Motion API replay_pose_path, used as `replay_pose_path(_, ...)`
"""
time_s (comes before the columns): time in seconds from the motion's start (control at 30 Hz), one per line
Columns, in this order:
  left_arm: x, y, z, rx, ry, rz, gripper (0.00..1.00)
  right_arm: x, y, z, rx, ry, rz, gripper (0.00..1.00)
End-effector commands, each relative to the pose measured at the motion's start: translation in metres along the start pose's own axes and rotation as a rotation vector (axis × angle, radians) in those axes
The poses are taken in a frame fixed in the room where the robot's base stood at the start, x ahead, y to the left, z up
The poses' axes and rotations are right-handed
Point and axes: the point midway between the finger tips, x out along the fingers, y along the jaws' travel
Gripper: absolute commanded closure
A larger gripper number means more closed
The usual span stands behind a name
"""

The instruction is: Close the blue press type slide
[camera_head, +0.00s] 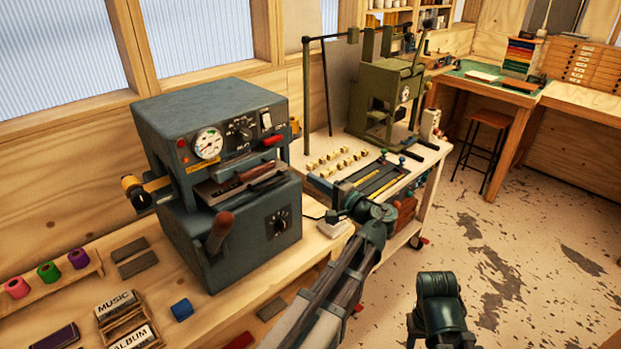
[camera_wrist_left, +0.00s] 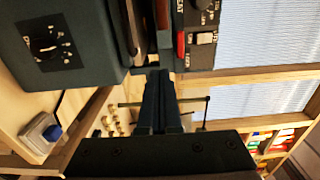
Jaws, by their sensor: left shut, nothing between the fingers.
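The blue-grey press (camera_head: 215,180) stands on the wooden bench, with a gauge, knobs and a switch on its front. Its type slide (camera_head: 240,187) sits in the slot at mid-height and sticks out at the front, with a brown wooden piece along it. In the left wrist view the press (camera_wrist_left: 70,85) fills the upper left, turned sideways, and the slide (camera_wrist_left: 131,25) shows at the top. My left gripper (camera_head: 333,214) is shut and empty, right of the press and apart from it. Its closed fingers (camera_wrist_left: 155,75) point toward the slot area. My right gripper is out of view.
A wooden-handled lever (camera_head: 220,232) juts from the press front. A green press (camera_head: 385,100) and small brass pieces stand on the cart behind.

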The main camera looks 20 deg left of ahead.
Motion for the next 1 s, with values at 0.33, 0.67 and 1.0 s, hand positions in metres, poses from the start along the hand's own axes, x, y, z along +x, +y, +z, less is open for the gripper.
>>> replay_pose_path(0.33,0.000,0.000,0.019,0.000,-0.001,0.000,1.00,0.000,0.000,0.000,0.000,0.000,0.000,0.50)
replay_pose_path(0.67,0.048,0.000,0.018,0.000,-0.006,0.000,1.00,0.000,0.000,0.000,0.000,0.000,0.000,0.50)
replay_pose_path(1.0,0.113,0.000,0.018,0.000,-0.003,0.000,1.00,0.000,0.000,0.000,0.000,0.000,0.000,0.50)
